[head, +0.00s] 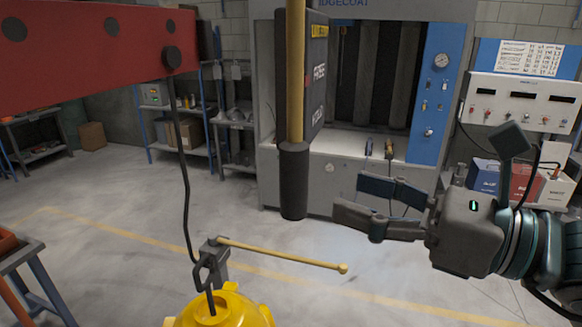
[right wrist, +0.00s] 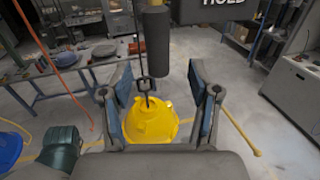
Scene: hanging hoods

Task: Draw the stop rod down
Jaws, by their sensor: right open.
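The stop rod hangs upright from above, a yellow rod (head: 295,75) with a thick black grip (head: 293,180) at its lower end. A dark sign (head: 317,75) with words on it is beside the rod. My right gripper (head: 352,198) is open and empty, to the right of the grip and apart from it. In the right wrist view the black grip (right wrist: 158,42) shows beyond the open fingers (right wrist: 159,88), roughly in line with the gap between them. My left gripper is not in view.
A yellow hood (head: 222,308) hangs on a hook and dark cable below a red beam (head: 95,55). A thin yellow lever (head: 285,255) sticks out beside it. A spray booth (head: 360,175) and a control panel (head: 525,100) stand behind. The floor between is clear.

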